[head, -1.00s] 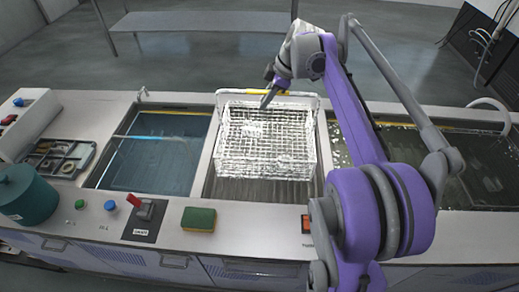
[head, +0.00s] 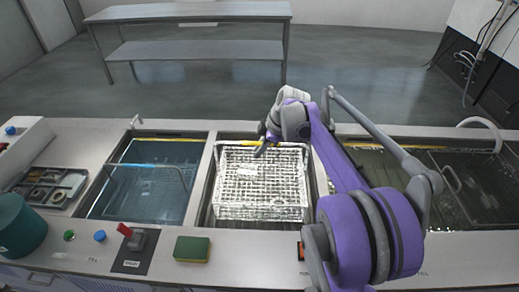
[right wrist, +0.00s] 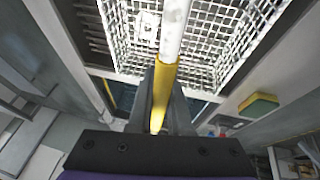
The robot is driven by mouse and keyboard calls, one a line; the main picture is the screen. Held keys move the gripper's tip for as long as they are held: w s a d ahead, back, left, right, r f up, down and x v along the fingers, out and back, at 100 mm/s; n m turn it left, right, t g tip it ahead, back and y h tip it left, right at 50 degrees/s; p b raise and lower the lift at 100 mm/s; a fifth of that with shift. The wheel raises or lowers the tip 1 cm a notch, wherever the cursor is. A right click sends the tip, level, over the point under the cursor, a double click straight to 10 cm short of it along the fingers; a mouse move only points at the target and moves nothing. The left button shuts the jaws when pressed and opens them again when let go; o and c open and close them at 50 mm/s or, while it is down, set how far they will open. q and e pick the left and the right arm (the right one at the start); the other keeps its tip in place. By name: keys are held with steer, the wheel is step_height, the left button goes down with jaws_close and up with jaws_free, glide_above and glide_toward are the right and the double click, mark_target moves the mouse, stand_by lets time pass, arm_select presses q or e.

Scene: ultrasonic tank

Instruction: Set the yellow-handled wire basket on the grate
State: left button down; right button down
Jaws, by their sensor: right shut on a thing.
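The wire basket (head: 262,185) is a white mesh box in the middle basin of the counter. Its handle bar has a yellow grip (head: 241,143) along the far side. My right gripper (head: 262,148) is shut on this handle from above. In the right wrist view the yellow grip (right wrist: 162,88) runs between the fingers (right wrist: 160,110), with the mesh (right wrist: 205,40) beyond. Dark slats of the grate (right wrist: 92,25) show beside the basket. Whether the basket's bottom touches the grate is hidden. My left gripper is not in view.
A blue-water tank (head: 150,180) is to the left and a dark tank (head: 470,185) to the right. A green-yellow sponge (head: 192,249), a red-lever switch (head: 130,238) and a teal pot (head: 18,225) stand on the front ledge. A metal table (head: 190,14) stands behind.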

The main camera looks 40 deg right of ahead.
steer(key=c, duration=0.8)
jaws_free()
steer(key=shift+c, duration=0.2)
steer(key=v, duration=1.2)
steer(key=s+a+f+m+h, duration=0.1)
steer(key=s+a+f+m, duration=0.25)
steer(key=a, duration=0.55)
steer(key=s+a+f+m, duration=0.2)
steer(key=s+a+f, duration=0.3)
steer(key=a, duration=0.3)
steer(key=s+a+f+m, duration=0.1)
steer(key=s+a+f, duration=0.1)
steer(key=s+f, duration=0.1)
steer(key=s+a+f+m, duration=0.2)
steer(key=s+a+f, duration=0.1)
steer(key=s+a+f+m+t+h, duration=0.1)
steer(key=s+a+f+m, duration=0.1)
steer(key=s+f, duration=0.1)
steer(key=shift+s+a+f+p, duration=0.3)
steer(key=shift+s+f+p, duration=0.05)
steer(key=shift+s+f, duration=0.1)
steer(key=shift+w, duration=0.1)
